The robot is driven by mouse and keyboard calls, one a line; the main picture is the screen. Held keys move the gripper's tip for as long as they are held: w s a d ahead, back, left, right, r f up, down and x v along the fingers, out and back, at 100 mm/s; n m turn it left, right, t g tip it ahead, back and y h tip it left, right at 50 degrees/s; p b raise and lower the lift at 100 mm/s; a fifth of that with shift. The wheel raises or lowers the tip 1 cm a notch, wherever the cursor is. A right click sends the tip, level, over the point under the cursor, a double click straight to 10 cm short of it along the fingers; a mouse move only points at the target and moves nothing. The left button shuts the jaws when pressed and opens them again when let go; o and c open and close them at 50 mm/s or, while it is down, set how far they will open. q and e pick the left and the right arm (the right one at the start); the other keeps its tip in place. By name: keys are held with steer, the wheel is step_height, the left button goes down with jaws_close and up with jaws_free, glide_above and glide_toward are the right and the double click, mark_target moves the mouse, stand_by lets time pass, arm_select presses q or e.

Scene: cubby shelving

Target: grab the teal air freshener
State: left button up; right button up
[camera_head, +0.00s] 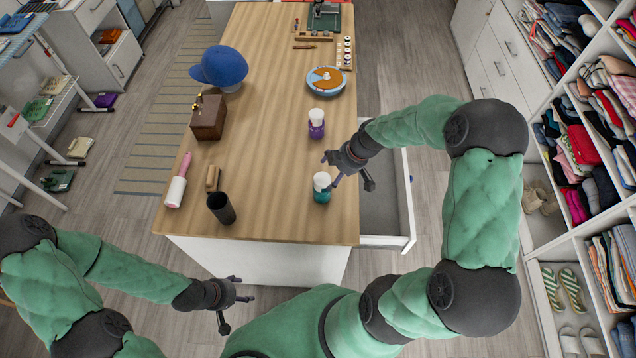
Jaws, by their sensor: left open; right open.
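The teal air freshener (321,189) stands upright on the wooden table (270,150) near its right front edge. It has a white top and a teal body. My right gripper (330,172) is open, just beyond and to the right of the air freshener, with its fingers close to the white top. I cannot tell whether they touch it. My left gripper (236,305) is open and empty, low in front of the table.
A purple air freshener (316,124) stands behind the teal one. A black cup (221,208), a lint roller (177,182), a wooden box (208,118) and a blue cap (219,67) are on the left. An open drawer (403,205) juts out right.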

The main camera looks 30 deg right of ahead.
mark_target(328, 179)
steer(key=x, duration=0.4)
steer(key=shift+x, duration=2.65)
steer(key=shift+s+a, duration=0.1)
steer(key=shift+a, duration=0.1)
steer(key=c, duration=1.2)
